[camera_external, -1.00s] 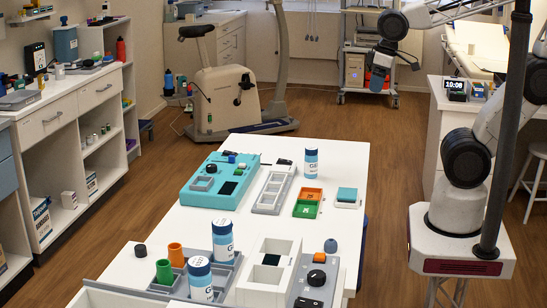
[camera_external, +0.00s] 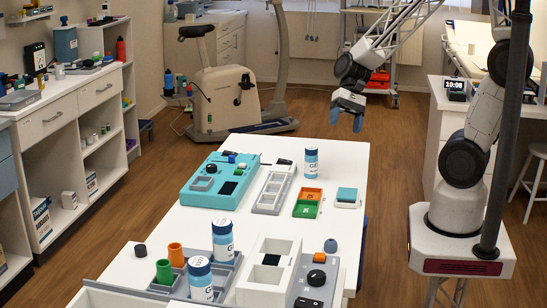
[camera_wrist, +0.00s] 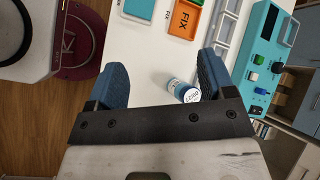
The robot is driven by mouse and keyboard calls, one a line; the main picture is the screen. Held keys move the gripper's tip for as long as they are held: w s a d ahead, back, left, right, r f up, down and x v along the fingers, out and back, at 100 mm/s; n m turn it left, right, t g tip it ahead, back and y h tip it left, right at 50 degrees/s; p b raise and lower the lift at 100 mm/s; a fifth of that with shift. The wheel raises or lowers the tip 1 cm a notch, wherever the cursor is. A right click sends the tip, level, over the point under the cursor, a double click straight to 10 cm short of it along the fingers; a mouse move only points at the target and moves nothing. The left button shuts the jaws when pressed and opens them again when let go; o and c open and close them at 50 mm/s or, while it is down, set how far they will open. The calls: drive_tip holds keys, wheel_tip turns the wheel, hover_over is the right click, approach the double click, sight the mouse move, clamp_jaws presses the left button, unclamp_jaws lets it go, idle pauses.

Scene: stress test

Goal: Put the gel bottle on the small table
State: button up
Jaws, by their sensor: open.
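A white bottle with a blue lid and a label starting with "G" (camera_external: 311,163) stands upright near the far end of the white table (camera_external: 345,160). Two similar bottles, one (camera_external: 223,240) behind the other (camera_external: 200,280), stand at the near end; their full labels are unreadable. My gripper (camera_external: 346,120) is open and empty, in the air beyond the table's far right corner, above and right of the far bottle. In the wrist view, a bottle (camera_wrist: 183,91) shows between the spread blue fingers, closer to the right one, not touched. I cannot tell which surface is the small table.

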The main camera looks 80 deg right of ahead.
drive_tip(key=w+d+f+m+t+y, duration=0.3)
drive_tip(key=w+d+f+m, duration=0.1)
drive_tip(key=f+m, duration=0.2)
drive_tip(key=m+t, duration=0.3)
drive_tip(key=m, duration=0.3)
approach(311, 165)
drive_tip(key=shift+w+a+f, duration=0.25)
drive_tip(key=shift+w+f, duration=0.05)
drive_tip(key=shift+f, duration=0.1)
drive_tip(key=shift+w+d+f+m+t, duration=0.1)
drive_tip(key=shift+d+f+m+t, duration=0.3)
drive_tip(key=shift+f+m+t, duration=0.2)
drive_tip(key=shift+a, duration=0.1)
drive_tip(key=shift+x, duration=1.2)
drive_tip(key=shift+f, duration=0.1)
drive_tip(key=shift+x, duration=2.55)
drive_tip(key=shift+f, duration=0.1)
